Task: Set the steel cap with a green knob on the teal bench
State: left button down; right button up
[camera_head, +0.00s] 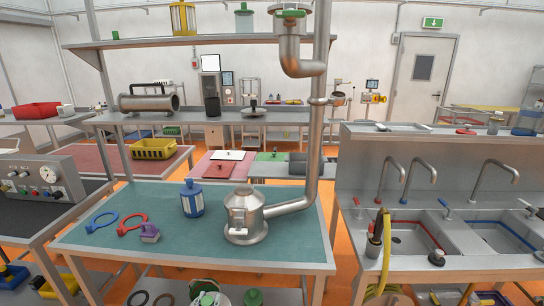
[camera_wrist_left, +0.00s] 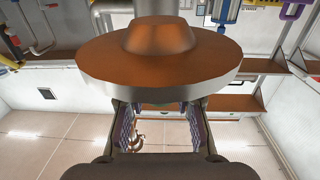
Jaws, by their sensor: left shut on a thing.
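The steel cap (camera_wrist_left: 160,55) fills the upper middle of the left wrist view. It shows a wide disc with a raised boss and a bright steel rim; its face looks orange-brown. My left gripper (camera_wrist_left: 157,125) is shut at the cap, its fingers below the rim. A bit of green shows between them; most of the knob is hidden. The teal bench (camera_head: 130,240) is in the middle of the head view. A steel flanged part with green on it (camera_head: 291,13) is at the top edge; I cannot tell whether it is the held cap. My right gripper is not in view.
On the bench stand a blue canister (camera_head: 192,200) and a steel flanged body (camera_head: 245,222) with a pipe. A blue ring (camera_head: 101,221), a red ring (camera_head: 132,222) and a purple part (camera_head: 149,233) lie left. The front strip and back left of the bench are clear.

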pick_arm(q)
jog(key=shift+s+n+y, duration=0.3)
jog(key=shift+s+y, duration=0.1)
jog(key=shift+s, duration=0.25)
jog(key=shift+s+a+f, duration=0.2)
jog(key=shift+s+a+f+n+y, duration=0.2)
jog(key=shift+a+n+y, duration=0.1)
jog(key=shift+y, duration=0.2)
jog(key=shift+s+r, duration=0.15)
jog(key=shift+d, duration=0.1)
